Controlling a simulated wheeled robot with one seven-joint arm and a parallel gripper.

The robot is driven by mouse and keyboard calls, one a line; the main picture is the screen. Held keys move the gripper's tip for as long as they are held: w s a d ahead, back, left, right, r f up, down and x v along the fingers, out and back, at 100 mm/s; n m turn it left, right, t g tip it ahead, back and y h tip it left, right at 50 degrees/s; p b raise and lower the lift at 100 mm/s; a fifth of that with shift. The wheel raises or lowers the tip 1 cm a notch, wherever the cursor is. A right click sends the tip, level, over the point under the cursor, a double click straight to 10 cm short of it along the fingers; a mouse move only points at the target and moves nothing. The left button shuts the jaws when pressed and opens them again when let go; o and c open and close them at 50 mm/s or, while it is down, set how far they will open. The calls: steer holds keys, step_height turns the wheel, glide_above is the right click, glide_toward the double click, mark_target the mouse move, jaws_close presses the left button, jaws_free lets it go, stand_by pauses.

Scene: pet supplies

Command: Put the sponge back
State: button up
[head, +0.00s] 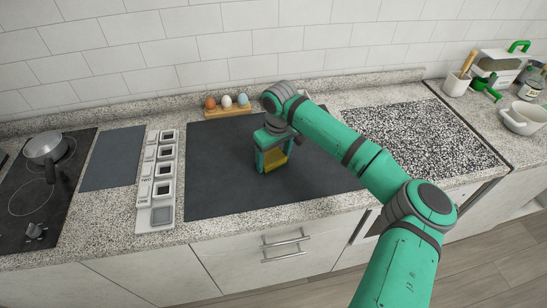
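My gripper (273,160) is over the dark grey mat (225,185), pointing down. A yellow block, apparently the sponge (275,159), sits between its two green fingers, and the fingers look shut on it. The fingers and hand hide part of the sponge. I cannot tell whether the sponge touches the mat or hangs just above it.
A white labelled rack (143,200) with several square compartments stands left of the mat. A wooden holder (232,111) with three eggs is behind it. A pot (44,147) stands on the hob at far left. A speckled board (425,135) lies right. Most of the mat is clear.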

steer(key=shift+o, duration=1.2)
